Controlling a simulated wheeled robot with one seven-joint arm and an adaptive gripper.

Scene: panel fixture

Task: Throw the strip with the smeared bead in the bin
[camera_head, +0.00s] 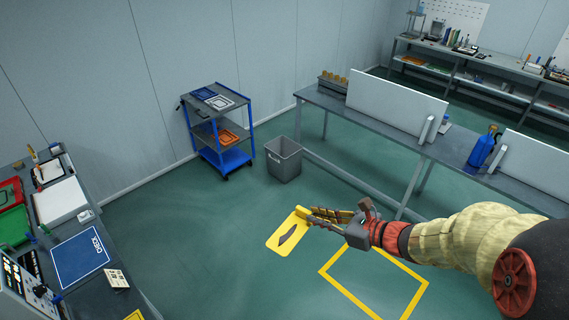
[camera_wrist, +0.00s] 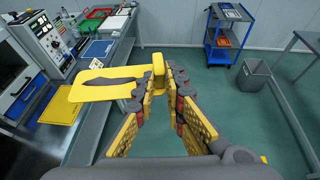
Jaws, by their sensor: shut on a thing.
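My gripper (camera_head: 318,215) is shut on a yellow flat piece (camera_head: 276,243) with a raised grip and a long dark slot or mark along its middle. In the wrist view the fingers (camera_wrist: 166,75) pinch the grip, and the yellow piece (camera_wrist: 78,93) sticks out to the left, above the floor and clear of the bin. The grey bin (camera_head: 284,168) stands on the floor beyond the gripper, left of the long bench. It also shows at the right of the wrist view (camera_wrist: 252,88).
A blue trolley (camera_head: 226,158) stands left of the bin. A grey bench (camera_head: 385,128) with white panels runs at the right. The left bench holds a blue mat (camera_head: 80,257) and trays. A yellow outline (camera_head: 349,292) marks the floor. Open floor lies between benches.

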